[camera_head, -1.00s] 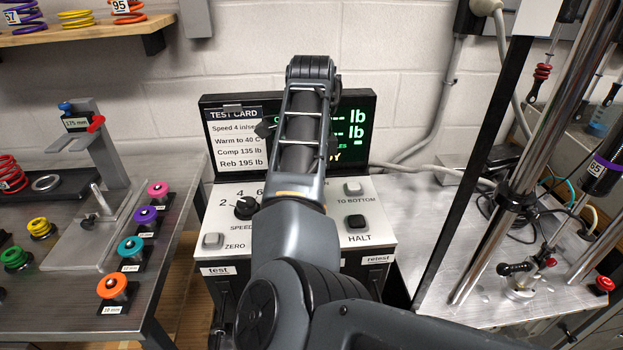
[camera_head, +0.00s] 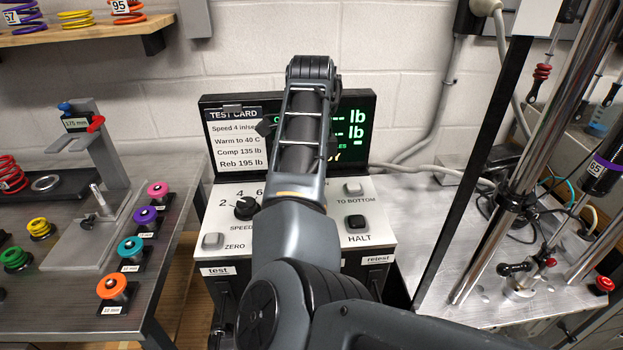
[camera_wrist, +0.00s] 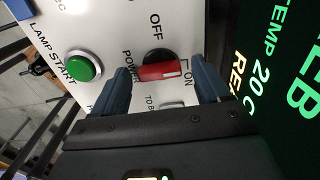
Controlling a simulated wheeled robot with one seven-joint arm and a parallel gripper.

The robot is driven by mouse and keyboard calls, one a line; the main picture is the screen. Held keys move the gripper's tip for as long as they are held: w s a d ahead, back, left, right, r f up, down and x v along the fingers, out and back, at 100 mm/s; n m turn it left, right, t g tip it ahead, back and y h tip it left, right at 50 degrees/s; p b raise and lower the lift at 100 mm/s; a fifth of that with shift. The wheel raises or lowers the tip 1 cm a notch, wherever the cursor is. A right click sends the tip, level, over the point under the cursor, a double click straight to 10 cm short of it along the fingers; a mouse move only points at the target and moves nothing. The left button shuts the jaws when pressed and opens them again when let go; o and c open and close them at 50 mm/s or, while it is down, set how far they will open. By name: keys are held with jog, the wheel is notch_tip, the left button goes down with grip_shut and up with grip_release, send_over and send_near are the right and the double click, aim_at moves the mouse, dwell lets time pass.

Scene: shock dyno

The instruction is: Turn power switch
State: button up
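The power switch (camera_wrist: 160,71) is a red bar handle on a dark round base, set on a white panel in the wrist view. The panel carries the words POWER, OFF and ON around it. The handle's right end has a pale mark and lies beside the word ON. My gripper (camera_wrist: 164,84) is open, with one dark blue finger on each side of the handle. Narrow gaps seem to show, though I cannot tell whether either finger touches it. In the head view my arm hides the switch and the gripper.
A green lamp start button (camera_wrist: 82,67) is left of the fingers. A lit display (camera_head: 355,120) stands close behind the control box, with a test card (camera_head: 236,140) at its left. The box also has a speed knob (camera_head: 245,208) and a halt button (camera_head: 356,221). A metal post (camera_head: 540,110) rises at right.

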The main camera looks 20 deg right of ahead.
jog(key=shift+r, duration=0.1)
jog(key=shift+r, duration=3.8)
